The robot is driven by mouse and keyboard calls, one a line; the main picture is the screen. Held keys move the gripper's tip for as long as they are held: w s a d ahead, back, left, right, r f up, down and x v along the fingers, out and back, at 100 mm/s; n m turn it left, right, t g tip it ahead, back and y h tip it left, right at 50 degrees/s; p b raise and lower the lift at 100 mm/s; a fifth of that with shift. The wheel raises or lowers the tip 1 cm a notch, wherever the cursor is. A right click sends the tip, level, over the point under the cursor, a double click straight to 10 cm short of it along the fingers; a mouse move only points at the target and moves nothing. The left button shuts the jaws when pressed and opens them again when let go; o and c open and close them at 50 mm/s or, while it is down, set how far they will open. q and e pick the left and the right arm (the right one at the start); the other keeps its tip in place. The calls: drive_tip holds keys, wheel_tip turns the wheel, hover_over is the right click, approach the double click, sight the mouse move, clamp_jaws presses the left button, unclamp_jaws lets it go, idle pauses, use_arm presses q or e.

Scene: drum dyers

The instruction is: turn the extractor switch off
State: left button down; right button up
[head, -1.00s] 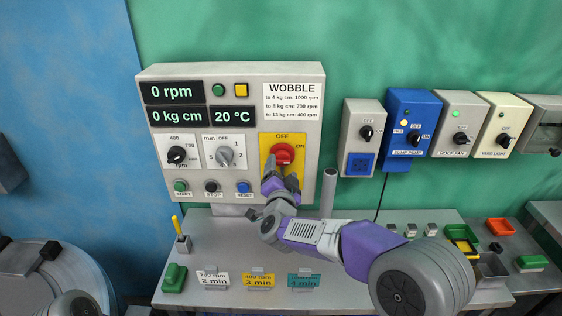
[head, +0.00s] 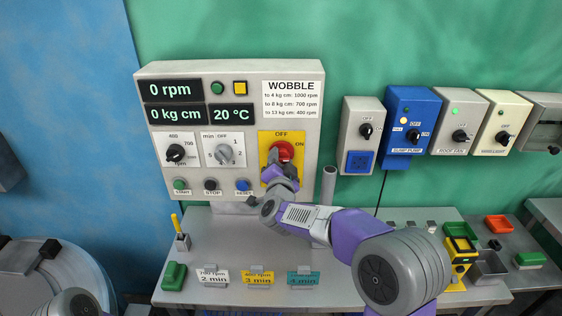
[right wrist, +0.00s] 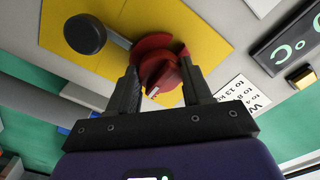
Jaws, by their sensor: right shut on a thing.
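The extractor switch is a red rotary knob (head: 283,151) on a yellow plate (head: 267,142) at the lower right of the grey control panel (head: 230,68). The plate reads OFF at the top and ON at the right. My right gripper (head: 280,163) is at the knob from below, its fingers partly covering it. In the right wrist view the knob (right wrist: 158,68) sits between the two dark fingers of the right gripper (right wrist: 162,88), which are shut on it. A small white mark shows on the knob; which label it points to I cannot tell. My left gripper is out of view.
Panel displays read 0 rpm, 0 kg cm and 20 °C. A grey upright post (head: 327,190) stands just right of my right gripper. Farther right, several switch boxes, including a blue one (head: 411,105), hang on the green wall. Small cards stand on the grey table (head: 220,235) below.

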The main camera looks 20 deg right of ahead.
drive_tip(key=shift+n, duration=0.3)
drive_tip(key=n+p, duration=0.2)
drive_tip(key=n, duration=0.1)
drive_tip(key=shift+r+n+p, duration=0.1)
drive_tip(key=shift+n+p, duration=0.2)
drive_tip(key=shift+p, duration=0.1)
drive_tip(key=n+p, duration=0.2)
drive_tip(key=n, duration=0.2)
drive_tip(key=shift+n+p, duration=0.3)
drive_tip(key=shift+p, duration=0.05)
drive_tip(key=n+p, duration=0.3)
drive_tip(key=n, duration=0.2)
drive_tip(key=shift+n+p, duration=1.05)
drive_tip(key=shift+n, duration=0.95)
drive_tip(key=o, duration=1)
drive_tip(key=shift+o, duration=0.2)
drive_tip(key=shift+s, duration=0.1)
drive_tip(key=v, duration=0.7)
drive_tip(key=shift+s+b, duration=0.2)
drive_tip(key=shift+b, duration=0.1)
